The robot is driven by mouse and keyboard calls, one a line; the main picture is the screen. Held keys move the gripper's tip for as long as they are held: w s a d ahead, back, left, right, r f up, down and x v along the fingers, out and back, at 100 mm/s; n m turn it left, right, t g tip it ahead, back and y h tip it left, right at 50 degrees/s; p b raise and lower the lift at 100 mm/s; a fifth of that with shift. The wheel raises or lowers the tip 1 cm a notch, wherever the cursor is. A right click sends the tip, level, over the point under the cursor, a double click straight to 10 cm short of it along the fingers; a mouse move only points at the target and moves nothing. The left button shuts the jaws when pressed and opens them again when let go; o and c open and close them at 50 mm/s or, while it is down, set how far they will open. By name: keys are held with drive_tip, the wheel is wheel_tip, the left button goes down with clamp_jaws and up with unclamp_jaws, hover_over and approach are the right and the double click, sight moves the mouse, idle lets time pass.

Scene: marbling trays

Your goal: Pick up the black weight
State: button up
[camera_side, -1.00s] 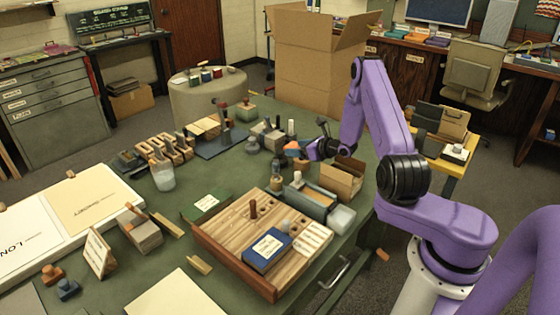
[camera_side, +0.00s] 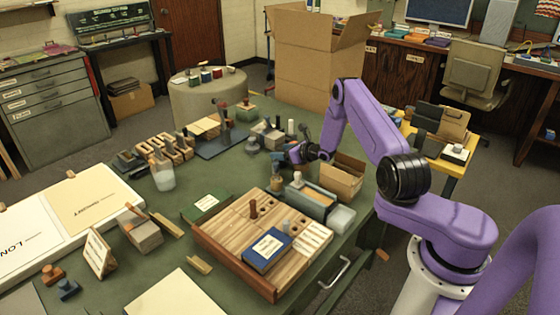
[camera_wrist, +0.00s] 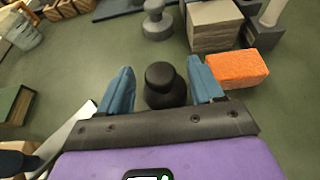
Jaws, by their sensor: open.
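The black weight (camera_wrist: 163,92), a round dark piece with a knob on top, stands upright on the green table in the wrist view. My gripper (camera_wrist: 159,70) is open, with one blue finger on either side of the weight. A strip of green table shows between each finger and the weight, so the grip is not closed on it. In the side view my gripper (camera_side: 298,154) is low over the table, behind the grey box, and I cannot make out the weight there.
An orange block (camera_wrist: 238,68) lies close to the right finger. A grey knobbed weight (camera_wrist: 157,24) and a grey block (camera_wrist: 213,26) stand beyond. In the side view a cardboard box (camera_side: 341,177) and a wooden tray (camera_side: 234,273) are nearby.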

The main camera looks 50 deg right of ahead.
clamp_jaws()
drive_tip(key=shift+r, duration=0.1)
drive_tip(key=shift+r, duration=0.1)
